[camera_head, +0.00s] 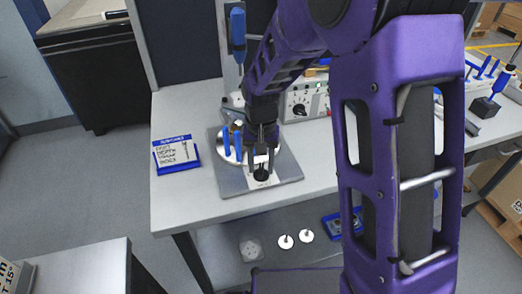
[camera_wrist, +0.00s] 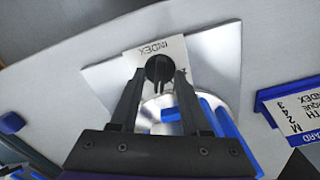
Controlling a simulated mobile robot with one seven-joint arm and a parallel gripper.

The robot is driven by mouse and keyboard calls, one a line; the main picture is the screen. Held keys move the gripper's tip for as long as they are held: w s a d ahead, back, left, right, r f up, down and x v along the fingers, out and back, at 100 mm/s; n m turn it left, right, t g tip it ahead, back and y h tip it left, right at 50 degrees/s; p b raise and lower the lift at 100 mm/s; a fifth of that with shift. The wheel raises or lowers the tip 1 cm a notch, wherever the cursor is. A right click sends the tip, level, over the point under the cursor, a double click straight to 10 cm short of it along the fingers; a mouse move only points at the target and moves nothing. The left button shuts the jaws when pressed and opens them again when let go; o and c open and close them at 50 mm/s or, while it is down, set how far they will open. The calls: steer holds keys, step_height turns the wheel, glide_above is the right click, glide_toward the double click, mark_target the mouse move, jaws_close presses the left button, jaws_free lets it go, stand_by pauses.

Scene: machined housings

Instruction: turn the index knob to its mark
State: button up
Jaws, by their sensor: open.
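The index knob (camera_head: 261,175) is a small round black knob on a pale plate at the front of a grey metal base plate (camera_head: 232,184). In the wrist view the black knob (camera_wrist: 159,69) sits on the white label plate (camera_wrist: 144,50) marked INDEX. My gripper (camera_head: 261,163) is above the knob, pointing down. In the wrist view my gripper (camera_wrist: 157,78) is open, with one finger on each side of the knob. I cannot tell whether the fingers touch it. The index mark cannot be made out.
A silver disc with blue handles (camera_wrist: 218,120) stands just behind the knob. A blue-framed card (camera_head: 177,154) stands at the left of the workbench (camera_head: 190,207). A control box with dials (camera_head: 304,101) is behind my arm. The bench front edge is clear.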

mark_target(261, 168)
step_height(261, 168, up, 17)
steer(key=p, duration=0.1)
steer(key=shift+p, duration=0.4)
